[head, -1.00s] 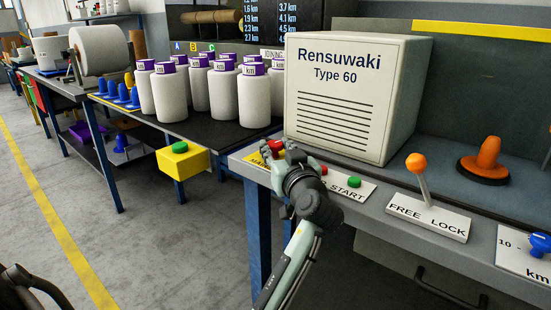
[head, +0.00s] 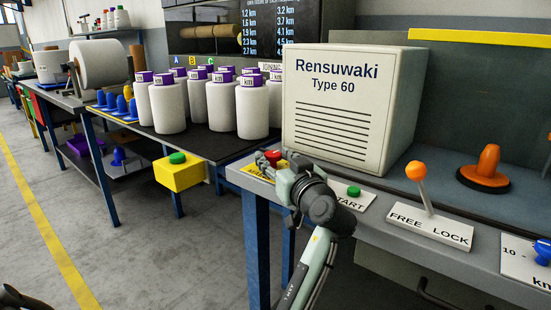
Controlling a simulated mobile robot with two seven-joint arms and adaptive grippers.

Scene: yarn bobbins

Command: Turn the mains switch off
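The mains switch (head: 273,155) is a red knob on a yellow label at the left end of the grey machine bench, in the head view. The label is mostly covered, with only its first letters showing. Whether the fingers touch or grip the knob cannot be made out, and the gripper's opening is hidden.
A green button (head: 353,191) and an orange-knobbed FREE LOCK lever (head: 416,171) stand to the right on the bench edge. The Rensuwaki box (head: 345,105) stands just behind. A yellow box with a green button (head: 180,172) is to the left, below white bobbins (head: 252,108).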

